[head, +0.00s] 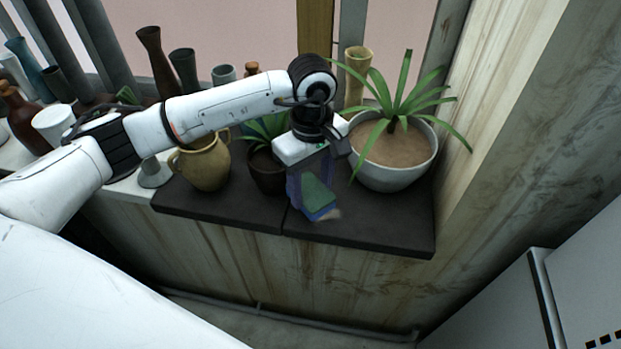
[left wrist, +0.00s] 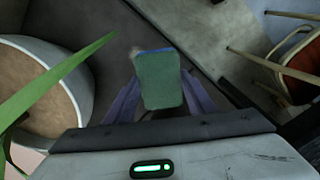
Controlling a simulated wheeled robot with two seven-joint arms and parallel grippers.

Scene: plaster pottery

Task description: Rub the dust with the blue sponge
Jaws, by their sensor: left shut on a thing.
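The sponge (head: 319,197) has a green face and a blue layer along its edge. My left gripper (head: 312,188) is shut on it, pointing down over the front part of the dark ledge. The sponge also shows in the left wrist view (left wrist: 160,80), between the two purplish fingers. A small pale, beige patch that looks like dust (head: 334,214) shows beside the sponge's lower right end. The sponge hides any more of it. I cannot tell whether the sponge touches the ledge. My right gripper is not in view.
A white pot (head: 390,177) with a spiky plant stands close right of my gripper. A dark plant pot (head: 268,172) and a yellow jug (head: 205,166) stand to its left. The dark ledge (head: 400,236) drops off in front. Several vases crowd the back left.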

